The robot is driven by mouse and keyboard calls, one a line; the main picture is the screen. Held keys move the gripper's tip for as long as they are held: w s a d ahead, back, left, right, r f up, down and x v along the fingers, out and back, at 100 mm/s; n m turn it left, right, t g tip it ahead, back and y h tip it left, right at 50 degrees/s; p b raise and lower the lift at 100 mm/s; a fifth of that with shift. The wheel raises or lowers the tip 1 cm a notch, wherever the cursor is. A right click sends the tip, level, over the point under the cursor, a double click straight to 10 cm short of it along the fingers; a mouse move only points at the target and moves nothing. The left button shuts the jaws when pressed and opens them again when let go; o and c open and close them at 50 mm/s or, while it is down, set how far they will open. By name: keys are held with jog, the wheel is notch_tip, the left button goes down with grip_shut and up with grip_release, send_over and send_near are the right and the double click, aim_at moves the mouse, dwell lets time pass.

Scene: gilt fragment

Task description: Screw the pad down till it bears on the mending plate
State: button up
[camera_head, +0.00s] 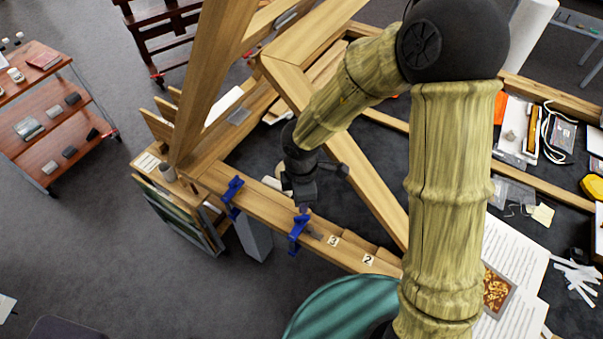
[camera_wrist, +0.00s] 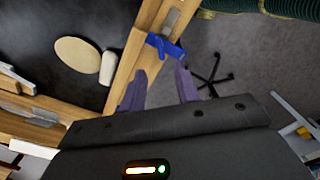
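Two blue clamps sit on the front wooden rail (camera_head: 270,213) in the head view, a left one (camera_head: 231,192) and a right one (camera_head: 298,232). A grey metal strip, apparently the mending plate (camera_head: 314,235), lies on the rail beside the right clamp. In the wrist view one blue clamp (camera_wrist: 165,46) crosses the rail, with a grey strip (camera_wrist: 171,18) beyond it. My gripper (camera_head: 305,207) is just above the right clamp. In the wrist view its fingers (camera_wrist: 160,75) are apart with nothing between them, short of the clamp. The pad and its contact with the plate cannot be made out.
A diagonal wooden bar (camera_head: 370,185) runs behind my gripper. A pale oval piece (camera_wrist: 78,55) and a small pale cylinder (camera_wrist: 107,68) lie on the dark surface beside the rail.

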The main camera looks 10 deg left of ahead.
notch_tip(320, 180, up, 9)
jog(key=shift+f+p, duration=0.2)
jog(key=shift+p, duration=0.1)
dwell(0.5)
